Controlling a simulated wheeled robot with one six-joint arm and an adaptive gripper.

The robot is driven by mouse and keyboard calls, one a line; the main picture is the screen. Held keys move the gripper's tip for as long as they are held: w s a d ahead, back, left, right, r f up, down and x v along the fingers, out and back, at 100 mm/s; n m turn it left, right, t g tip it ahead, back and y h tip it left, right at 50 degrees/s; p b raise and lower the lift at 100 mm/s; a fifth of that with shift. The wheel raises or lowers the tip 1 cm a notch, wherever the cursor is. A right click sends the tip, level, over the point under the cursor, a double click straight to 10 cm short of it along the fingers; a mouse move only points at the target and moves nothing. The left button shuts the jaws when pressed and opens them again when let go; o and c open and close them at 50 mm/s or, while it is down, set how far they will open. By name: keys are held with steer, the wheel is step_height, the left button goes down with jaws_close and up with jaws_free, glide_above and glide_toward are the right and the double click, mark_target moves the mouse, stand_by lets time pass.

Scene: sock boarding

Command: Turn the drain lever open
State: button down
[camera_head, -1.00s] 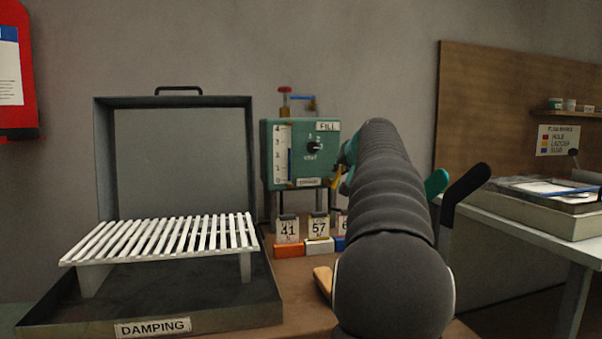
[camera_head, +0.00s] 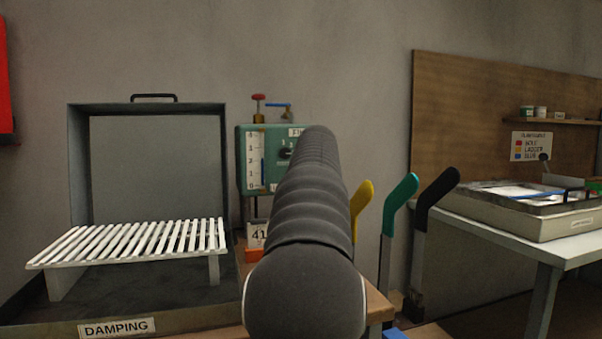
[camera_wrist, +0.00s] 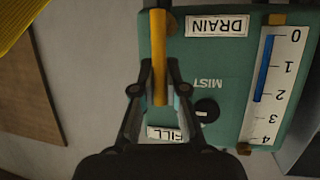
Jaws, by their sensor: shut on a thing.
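The green control box (camera_head: 245,170) stands against the wall in the head view, partly hidden behind my arm. In the wrist view the box (camera_wrist: 200,65) appears upside down, with a DRAIN label (camera_wrist: 217,25), a MIST dial (camera_wrist: 206,110) and a level gauge (camera_wrist: 270,85). The yellow drain lever (camera_wrist: 158,35) runs down the picture beside the DRAIN label. My gripper (camera_wrist: 158,92) is shut on this lever, one finger on each side. In the head view my gripper and the lever are hidden behind my arm.
The damping box (camera_head: 150,280) with a white slatted rack (camera_head: 140,240) stands open at left. Yellow (camera_head: 361,205), teal (camera_head: 401,190) and black (camera_head: 437,190) handles stand right of my arm. A white table (camera_head: 560,245) is farther right.

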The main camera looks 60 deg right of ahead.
steer(key=c, duration=1.2)
jaws_free()
steer(key=v, duration=1.2)
steer(key=shift+w+a, duration=0.1)
